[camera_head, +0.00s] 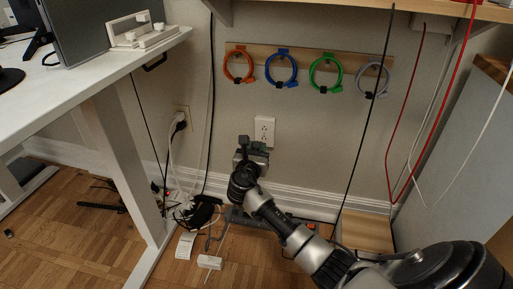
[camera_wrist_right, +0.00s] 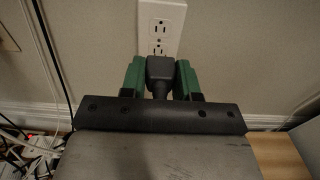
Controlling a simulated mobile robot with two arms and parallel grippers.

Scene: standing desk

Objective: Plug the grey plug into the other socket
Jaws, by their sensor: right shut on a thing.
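The grey plug (camera_wrist_right: 160,72) is dark grey and sits between the two green fingers of my right gripper (camera_wrist_right: 160,78), with its cord running back between them. In the head view my right gripper (camera_head: 251,147) is just below and left of the white wall socket (camera_head: 265,128). In the right wrist view the socket (camera_wrist_right: 161,22) shows two outlets, and the plug's front end lies just below the lower one. I cannot tell whether the plug touches the socket. Another socket (camera_head: 181,112) on the left has plugs in it. My left gripper is not in view.
Orange (camera_head: 238,66), blue (camera_head: 281,69), green (camera_head: 325,72) and grey (camera_head: 372,79) cable coils hang above on a wooden strip. A black cable (camera_head: 367,120) hangs right of my gripper. Cables and a white adapter (camera_head: 209,262) lie on the floor. The white desk (camera_head: 95,85) is left.

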